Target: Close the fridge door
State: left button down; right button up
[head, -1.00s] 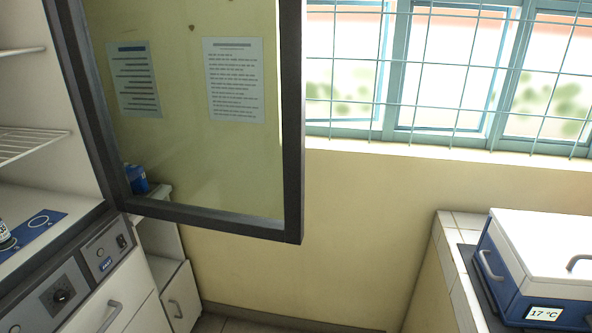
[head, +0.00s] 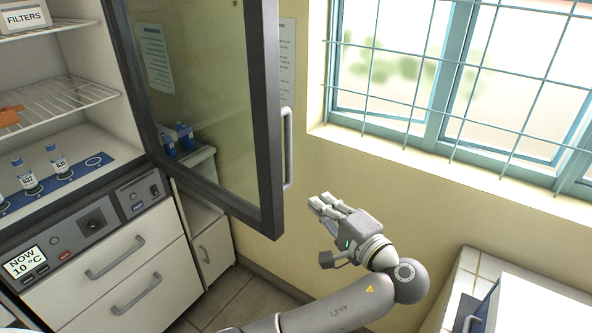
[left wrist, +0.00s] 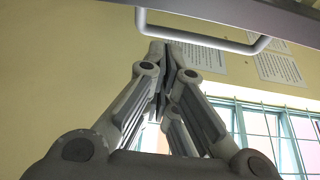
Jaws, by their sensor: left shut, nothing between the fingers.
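The fridge door (head: 262,110), a glass pane in a dark grey frame, stands open in the head view. Its grey bar handle (head: 287,150) is on the outer face near the free edge. My left gripper (head: 322,206) is to the right of the door, a little below the handle's lower end and apart from it. Its fingers are together and empty. In the left wrist view the fingertips (left wrist: 165,48) point up near the handle (left wrist: 200,38), under the door's edge (left wrist: 240,12). My right gripper is out of view.
The open fridge (head: 75,135) at left has wire shelves, labelled bottles (head: 57,160) and an orange item (head: 10,115). Drawers (head: 125,270) are below. A barred window (head: 450,80) is at upper right. A tiled counter (head: 462,270) with a white-lidded box (head: 530,310) is at lower right.

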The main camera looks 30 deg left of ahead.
pick_arm(q)
jog(key=r, duration=0.2)
jog(key=p, duration=0.3)
send_near(287, 168)
jog(key=shift+n+y, duration=0.3)
jog(key=shift+n, duration=0.1)
jog(key=x, duration=0.4)
jog(key=shift+w+a, duration=0.25)
jog(key=shift+w+a+f, duration=0.1)
jog(key=shift+w+a, duration=0.25)
jog(key=shift+a, duration=0.15)
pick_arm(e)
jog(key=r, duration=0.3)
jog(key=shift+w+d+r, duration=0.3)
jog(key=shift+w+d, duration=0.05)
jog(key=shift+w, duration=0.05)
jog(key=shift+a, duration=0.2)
